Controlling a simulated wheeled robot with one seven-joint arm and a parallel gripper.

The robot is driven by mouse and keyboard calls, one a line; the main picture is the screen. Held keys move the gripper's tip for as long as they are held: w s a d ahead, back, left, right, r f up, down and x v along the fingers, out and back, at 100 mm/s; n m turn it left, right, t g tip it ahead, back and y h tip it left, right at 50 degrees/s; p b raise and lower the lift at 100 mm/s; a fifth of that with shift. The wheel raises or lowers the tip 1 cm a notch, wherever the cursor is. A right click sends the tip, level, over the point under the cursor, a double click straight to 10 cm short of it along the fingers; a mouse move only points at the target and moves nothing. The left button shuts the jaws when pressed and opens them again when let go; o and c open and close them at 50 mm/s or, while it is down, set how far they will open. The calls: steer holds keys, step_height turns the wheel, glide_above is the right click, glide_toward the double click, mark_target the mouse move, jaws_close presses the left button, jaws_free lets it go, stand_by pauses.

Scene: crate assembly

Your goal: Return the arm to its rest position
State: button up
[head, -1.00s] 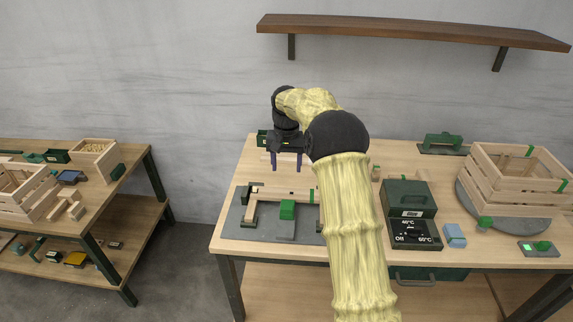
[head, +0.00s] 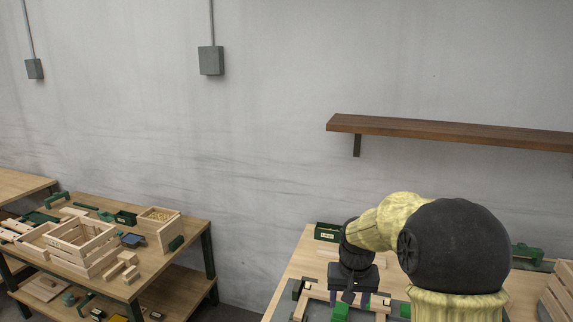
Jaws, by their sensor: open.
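My gripper (head: 366,298) is over the workbench (head: 291,270) at the lower right of the head view, pointing down with its purple fingertips partly showing. It is open, and I see nothing between its fingers. My arm in its yellow sleeve with black joints rises from the bottom edge and bends left to the gripper. Below the gripper lies a wooden frame piece (head: 318,294) in a grey fixture with a green block (head: 340,312). The arm hides much of the bench, and the picture's lower edge cuts off the rest.
A small green bin (head: 327,232) stands at the bench's back left corner. A slatted crate (head: 556,296) is at the right edge. A second bench (head: 190,232) at left holds a slatted crate (head: 82,243) and loose parts. A wall shelf (head: 450,130) hangs above.

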steer(key=s+f+n+t, duration=0.1)
steer(key=s+f, duration=0.1)
steer(key=s, duration=1.6)
steer(key=shift+s+f, duration=0.25)
steer(key=shift+s, duration=0.15)
steer(key=shift+w+d, duration=0.1)
steer(key=shift+d, duration=0.05)
